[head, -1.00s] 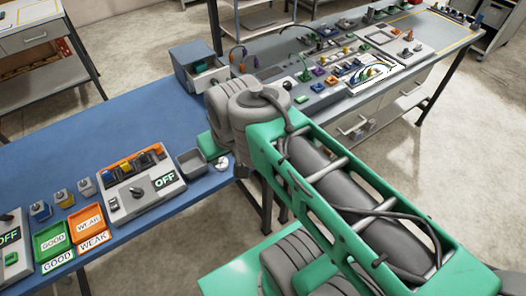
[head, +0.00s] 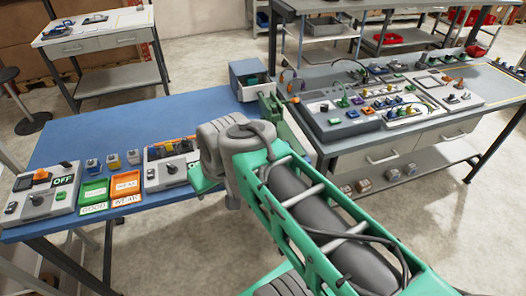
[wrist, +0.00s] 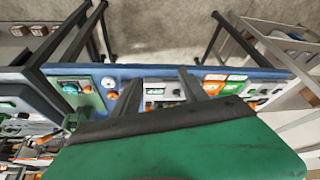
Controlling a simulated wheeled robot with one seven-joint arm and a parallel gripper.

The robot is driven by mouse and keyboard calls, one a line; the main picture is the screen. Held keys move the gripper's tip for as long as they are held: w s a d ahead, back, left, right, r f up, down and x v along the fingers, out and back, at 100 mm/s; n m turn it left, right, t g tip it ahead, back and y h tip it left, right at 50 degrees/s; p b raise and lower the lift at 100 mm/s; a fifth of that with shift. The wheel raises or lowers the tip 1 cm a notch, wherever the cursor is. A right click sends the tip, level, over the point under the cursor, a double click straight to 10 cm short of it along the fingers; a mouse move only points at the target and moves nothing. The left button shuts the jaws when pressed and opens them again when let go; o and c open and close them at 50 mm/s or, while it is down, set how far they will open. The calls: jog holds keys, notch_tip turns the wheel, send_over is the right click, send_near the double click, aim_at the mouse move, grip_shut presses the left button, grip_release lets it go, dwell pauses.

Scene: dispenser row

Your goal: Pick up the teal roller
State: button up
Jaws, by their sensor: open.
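In the head view my arm's thick grey joint and green link cover the right part of the blue table, and my fingers are hidden there.
A grey workbench (head: 335,145) with many small parts stands on the right. The blue table's middle (head: 140,125) is clear, and open floor lies in front.

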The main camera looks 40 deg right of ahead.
jog(key=o, duration=0.3)
jog(key=w+d+f+t+y+b, duration=0.1)
jog(key=w+d+f+b, duration=0.4)
jog(key=f, duration=0.4)
jog(key=shift+w+d+n+t, duration=0.35)
jog(key=shift+w+d, duration=0.35)
jog(key=shift+w, duration=0.3)
jog(key=shift+o, duration=0.3)
jog(key=w+d+f+t+b, duration=0.1)
jog(key=w+d+f+b, duration=0.2)
jog(key=d, duration=0.2)
jog(key=shift+d+f+y, duration=0.2)
jog(key=shift+f+y, duration=0.1)
jog(key=shift+f, duration=0.1)
jog(key=s+d+f+m+t+h+b, duration=0.15)
jog(key=d+t+b, duration=0.25)
jog(key=d, duration=0.7)
jog(key=s+d+f+m+t+h+b, duration=0.1)
jog(key=s+d+f+t+h+b, duration=0.2)
jog(key=d, duration=0.9)
jog(key=shift+t+y, duration=0.65)
jog(key=x, duration=0.5)
jog(key=r+p+x, duration=0.1)
jog(key=x, duration=0.2)
jog(key=shift+w+a+r, duration=0.1)
jog(key=shift+a+r, duration=0.05)
jog(key=shift+a, duration=0.15)
